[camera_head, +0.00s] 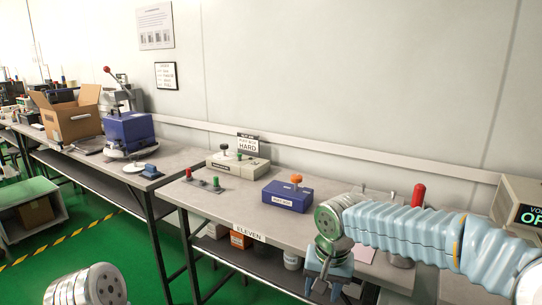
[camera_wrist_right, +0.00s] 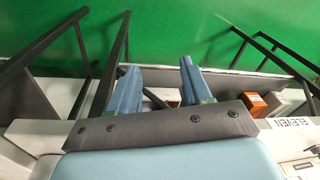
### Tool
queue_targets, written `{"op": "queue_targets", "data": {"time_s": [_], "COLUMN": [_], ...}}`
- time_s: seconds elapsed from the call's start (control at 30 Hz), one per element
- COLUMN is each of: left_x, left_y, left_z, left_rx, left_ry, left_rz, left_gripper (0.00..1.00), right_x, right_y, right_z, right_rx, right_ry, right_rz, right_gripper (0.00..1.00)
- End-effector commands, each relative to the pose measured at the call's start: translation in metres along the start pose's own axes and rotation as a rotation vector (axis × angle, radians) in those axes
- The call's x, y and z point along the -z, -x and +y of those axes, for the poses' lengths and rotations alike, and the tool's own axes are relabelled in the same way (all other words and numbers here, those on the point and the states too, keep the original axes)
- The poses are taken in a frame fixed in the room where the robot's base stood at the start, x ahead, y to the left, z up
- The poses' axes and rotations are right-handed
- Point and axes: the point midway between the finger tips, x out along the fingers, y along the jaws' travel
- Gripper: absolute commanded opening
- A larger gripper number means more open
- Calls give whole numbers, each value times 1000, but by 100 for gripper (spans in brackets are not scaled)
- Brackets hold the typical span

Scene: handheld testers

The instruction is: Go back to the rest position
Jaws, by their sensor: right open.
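My right arm comes in from the right in the head view, over the right part of the table marked ELEVEN. My right gripper (camera_head: 322,282) points down at the table's front edge. In the right wrist view its two blue fingers (camera_wrist_right: 158,90) stand apart with nothing between them, over the table edge and green floor. Of my left arm, only a silver-white rounded part (camera_head: 88,288) shows at the bottom left of the head view. The left gripper's fingers are not visible.
The grey table (camera_head: 232,208) holds a blue box with an orange knob (camera_head: 288,194), a beige tester (camera_head: 238,168) and a red-topped object (camera_head: 418,195). A display unit (camera_head: 522,212) stands at the right. A cardboard box (camera_head: 72,115) and blue machine (camera_head: 128,132) stand farther left.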

Motion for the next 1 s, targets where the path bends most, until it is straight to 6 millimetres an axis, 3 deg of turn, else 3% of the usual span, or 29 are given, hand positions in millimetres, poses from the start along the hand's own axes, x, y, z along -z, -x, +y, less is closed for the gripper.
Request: {"op": "queue_targets", "data": {"time_s": [0.03,0.2,0.3,0.4,0.5,0.6,1.0], "left_x": [0,0,0,0,0,0,0], "left_y": [0,0,0,0,0,0,0], "left_z": [0,0,0,0,0,0,0], "left_rx": [0,0,0,0,0,0,0], "left_ry": [0,0,0,0,0,0,0], "left_rz": [0,0,0,0,0,0,0], "left_gripper": [43,43,43,43,43,43,43], "right_x": [-8,-59,-105,-152,-188,-208,-215], "right_y": [-47,-189,-258,-305,-331,-342,-346], "right_z": [-3,-8,4,23,44,58,64], "right_rx": [37,226,308,339,328,307,296], "right_ry": [38,116,108,84,69,64,66], "right_rz": [-56,-165,-184,-171,-147,-128,-112], "right_gripper": [49,49,49,49,49,49,49]}}
